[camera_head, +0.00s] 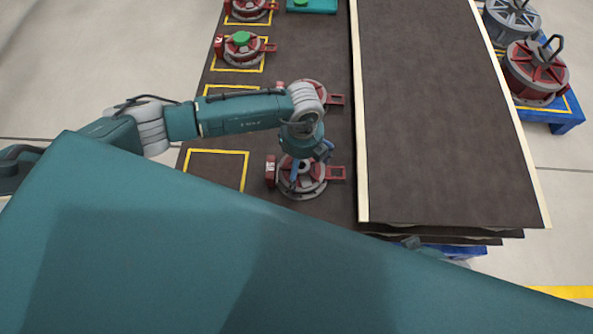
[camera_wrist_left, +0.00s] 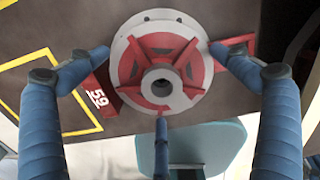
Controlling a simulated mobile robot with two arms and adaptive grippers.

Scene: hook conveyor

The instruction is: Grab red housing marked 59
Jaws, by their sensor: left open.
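The red housing marked 59 (camera_wrist_left: 165,68) is a grey and red round part with a hollow hub, a red tag reading 59 on one side and a red bracket on the other. In the head view the same housing (camera_head: 311,187) sits on the dark table beside the conveyor. My left gripper (camera_head: 300,172) is above it, partly covering it. In the left wrist view its blue fingers (camera_wrist_left: 158,85) are spread wide around the housing, with no clear contact visible. My right gripper is not in view.
Other red housings stand farther back, one (camera_head: 310,90) just behind the arm and one with a green top (camera_head: 243,50). A dark conveyor belt (camera_head: 430,110) with pale rails runs close on the right. An empty yellow-outlined spot (camera_head: 215,168) lies left of the housing.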

